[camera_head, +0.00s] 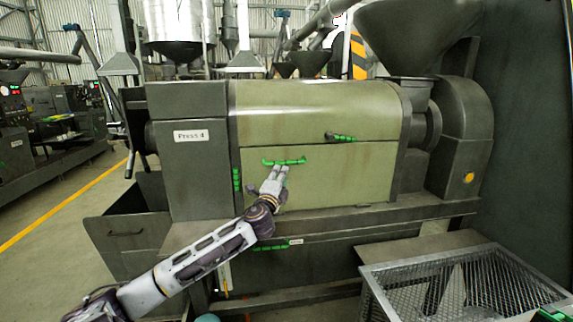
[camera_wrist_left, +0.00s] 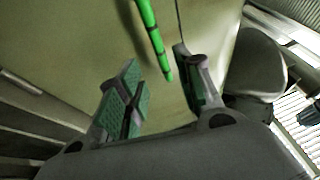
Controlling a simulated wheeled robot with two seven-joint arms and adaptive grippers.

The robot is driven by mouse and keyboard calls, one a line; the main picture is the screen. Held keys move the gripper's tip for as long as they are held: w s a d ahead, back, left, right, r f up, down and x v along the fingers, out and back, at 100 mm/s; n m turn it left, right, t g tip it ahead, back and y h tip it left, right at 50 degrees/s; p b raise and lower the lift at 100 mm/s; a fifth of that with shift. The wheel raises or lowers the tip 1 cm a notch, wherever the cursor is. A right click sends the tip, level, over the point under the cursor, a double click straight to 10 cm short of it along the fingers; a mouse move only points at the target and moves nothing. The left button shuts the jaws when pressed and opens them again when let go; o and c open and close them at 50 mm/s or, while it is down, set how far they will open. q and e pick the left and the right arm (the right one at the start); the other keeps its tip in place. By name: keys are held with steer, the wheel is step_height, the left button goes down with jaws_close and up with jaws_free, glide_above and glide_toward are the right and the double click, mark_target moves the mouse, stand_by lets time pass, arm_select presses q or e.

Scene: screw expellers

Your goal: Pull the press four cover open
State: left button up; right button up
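Press 4 (camera_head: 191,136) stands in the middle of the head view, with an olive-green cover (camera_head: 330,185) on its front that looks closed. A green bar handle (camera_head: 284,161) sits near the top left of the lower cover panel. My left gripper (camera_head: 281,169) is at this handle, just below it. In the left wrist view its fingers (camera_wrist_left: 157,62) are apart, and the green handle (camera_wrist_left: 152,38) runs between or just beyond their tips. Contact is not clear. Another green handle (camera_head: 341,137) is on the panel above the seam. My right gripper is not in view.
A wire-mesh bin (camera_head: 465,285) stands at the lower right. A green handle (camera_head: 237,180) is at the cover's left edge, and another (camera_head: 270,247) is lower down. A hopper (camera_head: 415,35) rises at the upper right. Open floor (camera_head: 45,265) lies at left.

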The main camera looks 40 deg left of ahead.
mark_target(287, 163)
arm_select(q)
steer(key=shift+p+x, duration=0.45)
steer(key=shift+x, duration=4.45)
